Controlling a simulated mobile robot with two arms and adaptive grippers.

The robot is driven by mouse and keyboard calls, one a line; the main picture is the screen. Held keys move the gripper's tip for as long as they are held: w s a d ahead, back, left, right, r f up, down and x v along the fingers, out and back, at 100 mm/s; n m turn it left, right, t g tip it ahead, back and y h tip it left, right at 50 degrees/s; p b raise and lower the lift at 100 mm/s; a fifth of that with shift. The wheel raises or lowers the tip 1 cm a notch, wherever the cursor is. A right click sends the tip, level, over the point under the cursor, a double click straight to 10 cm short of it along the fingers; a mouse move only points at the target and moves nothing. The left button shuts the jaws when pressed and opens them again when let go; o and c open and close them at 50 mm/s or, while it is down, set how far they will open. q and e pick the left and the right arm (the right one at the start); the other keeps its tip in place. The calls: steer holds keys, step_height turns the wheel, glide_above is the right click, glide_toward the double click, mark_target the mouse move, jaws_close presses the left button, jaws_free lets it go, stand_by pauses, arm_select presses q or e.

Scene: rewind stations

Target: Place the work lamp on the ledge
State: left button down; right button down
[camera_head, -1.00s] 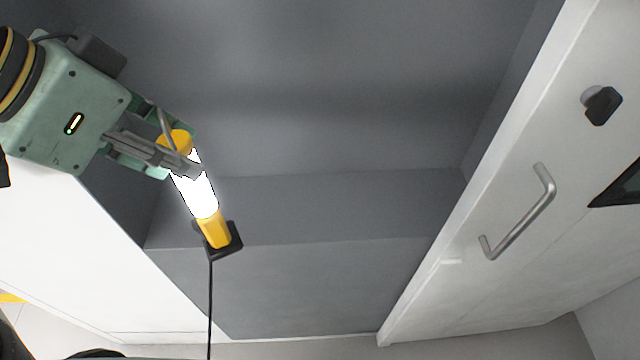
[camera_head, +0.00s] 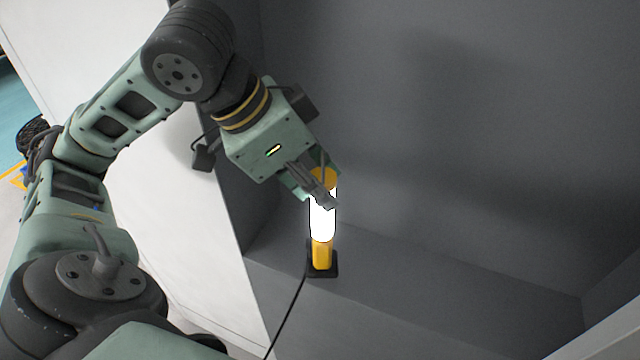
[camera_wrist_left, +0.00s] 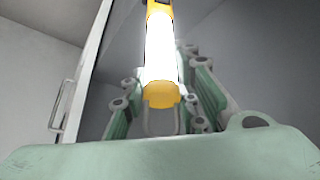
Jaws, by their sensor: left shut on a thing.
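The work lamp (camera_head: 322,222) is a glowing white tube with yellow ends and a black square base. It stands about upright in the head view, its base over or on the front part of the grey ledge (camera_head: 420,315); I cannot tell whether it touches. My left gripper (camera_head: 322,190) is shut on the lamp near its upper yellow end. In the left wrist view the lamp (camera_wrist_left: 160,50) runs between the green fingers (camera_wrist_left: 160,100). A black cord hangs from the base. My right gripper is not in view.
The ledge lies inside a grey recess with a back wall (camera_head: 450,120). A white panel (camera_head: 190,220) borders it at the left. The ledge is bare to the lamp's right. A door handle (camera_wrist_left: 62,103) shows in the left wrist view.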

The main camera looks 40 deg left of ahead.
arm_select(q)
steer(key=w+a+f+b, duration=0.1)
steer(key=w+a+f, duration=0.3)
steer(key=w+f, duration=0.2)
steer(key=shift+w+f, duration=0.15)
steer(key=shift+f, duration=1.1)
steer(key=shift+a, duration=0.1)
steer(key=c, duration=1.8)
jaws_free()
steer(key=shift+f, duration=0.15)
steer(key=o, duration=0.4)
steer(key=shift+o, duration=0.2)
